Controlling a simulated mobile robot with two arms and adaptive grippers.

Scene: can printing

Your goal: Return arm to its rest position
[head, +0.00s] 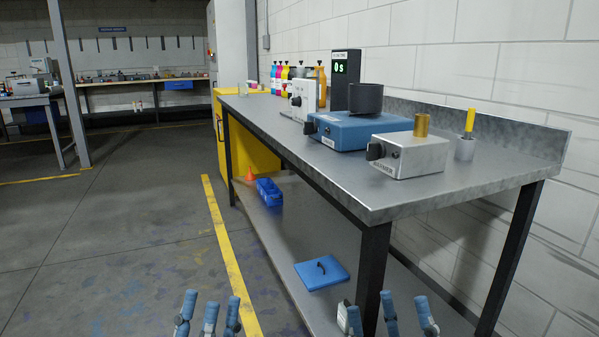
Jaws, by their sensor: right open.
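My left gripper (209,308) shows only its blue-grey fingertips at the bottom edge, left of the bench. The tips stand close together with nothing seen between them; I cannot tell how far they are open. My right gripper (388,312) shows its fingertips at the bottom edge, in front of the near bench leg. They are spread apart, open and empty. Both grippers appear low in the picture, below the level of the bench top (330,150). The rest of both arms is out of view.
On the bench stand a silver box (415,158) with a gold cylinder (422,124), a blue machine (350,133) with a dark cup, a timer (345,75) reading 0s and several coloured bottles. A blue lid (322,273) lies on the lower shelf. Open floor lies left.

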